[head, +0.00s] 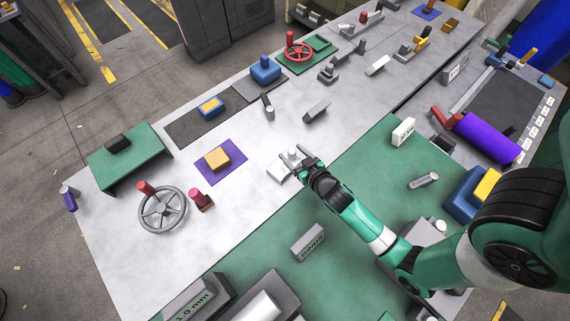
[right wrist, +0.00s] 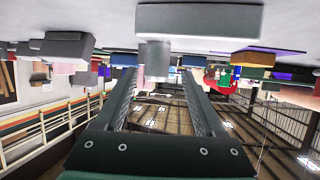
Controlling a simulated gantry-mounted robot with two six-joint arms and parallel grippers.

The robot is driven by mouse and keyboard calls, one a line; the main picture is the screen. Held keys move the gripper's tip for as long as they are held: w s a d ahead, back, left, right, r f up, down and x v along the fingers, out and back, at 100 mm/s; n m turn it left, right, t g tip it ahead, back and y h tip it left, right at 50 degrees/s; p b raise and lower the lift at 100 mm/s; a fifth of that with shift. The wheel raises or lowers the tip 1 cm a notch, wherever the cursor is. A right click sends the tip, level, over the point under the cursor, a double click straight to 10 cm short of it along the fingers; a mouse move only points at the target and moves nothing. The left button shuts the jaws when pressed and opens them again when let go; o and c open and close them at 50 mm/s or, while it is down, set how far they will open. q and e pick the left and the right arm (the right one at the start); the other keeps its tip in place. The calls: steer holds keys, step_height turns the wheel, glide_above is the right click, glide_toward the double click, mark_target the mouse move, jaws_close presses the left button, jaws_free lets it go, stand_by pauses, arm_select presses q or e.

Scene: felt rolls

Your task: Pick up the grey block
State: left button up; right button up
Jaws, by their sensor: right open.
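A light grey block (head: 279,172) lies on the grey table top, right at the tips of my right gripper (head: 304,163) in the head view. A grey block (right wrist: 200,20) also shows large at the top of the right wrist view, which is upside down. My right gripper (right wrist: 160,90) is open there, its two fingers apart with nothing clamped. A short grey cylinder (right wrist: 155,57) shows close to the block, in line with the gap between the fingers. I cannot tell whether the fingers touch anything. My left gripper is not in view.
Another grey block (head: 317,111) lies farther back. A yellow block (head: 217,157) sits on a purple mat (head: 238,152), with a grey handwheel (head: 162,222) to its left. A labelled block (head: 308,243) lies on the green mat (head: 255,275). The table between the purple mat and my gripper is clear.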

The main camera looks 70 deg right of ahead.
steer(key=x, duration=0.5)
steer(key=shift+s+d+f+b, duration=0.1)
steer(key=shift+d+f+b, duration=0.15)
steer(key=shift+b, duration=0.05)
jaws_close()
steer(key=shift+r, duration=0.15)
